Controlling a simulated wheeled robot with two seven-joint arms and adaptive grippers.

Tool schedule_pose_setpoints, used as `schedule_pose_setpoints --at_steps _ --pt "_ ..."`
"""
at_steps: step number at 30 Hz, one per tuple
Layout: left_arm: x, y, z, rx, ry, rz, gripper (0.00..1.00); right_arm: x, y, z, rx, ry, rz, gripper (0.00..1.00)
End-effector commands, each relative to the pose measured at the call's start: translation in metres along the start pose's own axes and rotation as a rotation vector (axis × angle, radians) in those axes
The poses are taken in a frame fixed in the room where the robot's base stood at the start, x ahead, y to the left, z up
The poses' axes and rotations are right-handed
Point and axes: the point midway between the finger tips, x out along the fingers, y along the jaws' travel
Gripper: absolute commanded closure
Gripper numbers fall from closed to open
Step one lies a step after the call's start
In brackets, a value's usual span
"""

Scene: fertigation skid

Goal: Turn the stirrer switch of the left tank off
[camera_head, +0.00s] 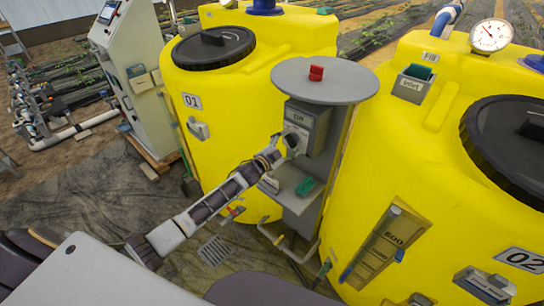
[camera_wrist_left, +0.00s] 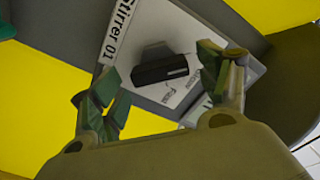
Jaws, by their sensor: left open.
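The left tank (camera_head: 262,60) is yellow and carries a 01 plate. Beside it, a grey switch box (camera_head: 314,122) is mounted on a post between the two tanks. In the left wrist view, a white plate (camera_wrist_left: 118,36) reads "Stirrer 01". The black stirrer switch (camera_wrist_left: 160,69) on it is a bar-shaped knob, lying nearly level in that picture. My left gripper (camera_head: 290,146) is at the front of the box and hides the switch in the head view. In the left wrist view its fingers (camera_wrist_left: 158,64) are open, one on each side of the knob, with gaps visible.
A round grey top with a red button (camera_head: 316,73) sits above the box. A small shelf (camera_head: 296,186) with a green item (camera_head: 305,187) is below. The yellow tank 02 (camera_head: 440,140) stands close on the right. A white cabinet (camera_head: 128,70) stands at left.

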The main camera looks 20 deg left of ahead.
Motion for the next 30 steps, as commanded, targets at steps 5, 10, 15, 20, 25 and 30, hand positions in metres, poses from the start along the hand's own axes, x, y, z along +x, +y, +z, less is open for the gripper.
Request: schedule_pose_setpoints --at_steps 5,10,15,20,25,30 --pt "-0.015 0.000 0.000 0.000 -0.001 0.000 0.24 0.000 -0.001 0.000 0.000 0.000 -0.001 0.60" --pt "-0.029 0.000 0.001 0.000 -0.001 0.001 0.24 0.000 -0.001 -0.001 0.000 0.001 -0.001 0.60" --pt "-0.043 0.000 0.001 0.000 -0.001 0.001 0.24 0.000 -0.001 -0.001 0.000 0.001 -0.001 0.60" --pt "-0.056 0.000 0.001 0.000 -0.001 0.000 0.24 0.000 -0.001 -0.001 0.000 0.001 -0.001 0.60" --pt "-0.069 0.001 0.001 -0.001 -0.001 0.001 0.24 0.000 -0.002 -0.001 0.000 0.001 -0.001 0.60" --pt "-0.083 0.000 0.001 0.000 -0.002 0.001 0.24 0.000 -0.002 -0.001 0.000 0.001 -0.001 0.60"
